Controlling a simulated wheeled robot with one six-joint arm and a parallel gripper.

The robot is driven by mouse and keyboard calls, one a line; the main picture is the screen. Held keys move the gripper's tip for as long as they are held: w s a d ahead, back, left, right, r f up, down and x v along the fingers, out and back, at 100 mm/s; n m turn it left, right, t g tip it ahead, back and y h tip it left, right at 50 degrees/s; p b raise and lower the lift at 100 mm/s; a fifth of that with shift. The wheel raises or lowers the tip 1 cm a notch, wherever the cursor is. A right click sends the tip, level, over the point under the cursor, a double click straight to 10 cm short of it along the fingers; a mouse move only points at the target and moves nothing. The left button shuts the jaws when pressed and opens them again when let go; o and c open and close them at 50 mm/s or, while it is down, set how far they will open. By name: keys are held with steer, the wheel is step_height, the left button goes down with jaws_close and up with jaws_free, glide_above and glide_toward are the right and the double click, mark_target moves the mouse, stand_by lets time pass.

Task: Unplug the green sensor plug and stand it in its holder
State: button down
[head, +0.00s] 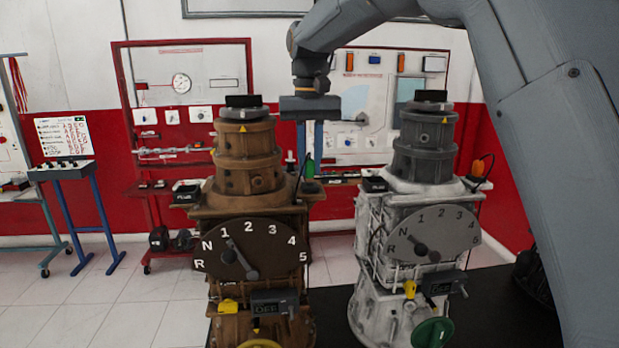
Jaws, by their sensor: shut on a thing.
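The green sensor plug (310,167) shows at the right shoulder of the brown engine trainer (247,190), just above a dark fitting (311,187). My gripper (309,160) reaches down from above with its fingers on either side of the plug, shut on it. The plug looks upright. I cannot tell whether its lower end is in the socket or just clear of it. I cannot make out the plug's holder for certain; a small black box (187,190) sits on the trainer's left shoulder.
A white engine trainer (380,230) with an orange plug (478,168) stands close on the right. Both have numbered dial plates in front. A red panel stand (120,110) and a blue-legged stand (90,205) are behind.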

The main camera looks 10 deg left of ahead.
steer(key=shift+r, duration=2)
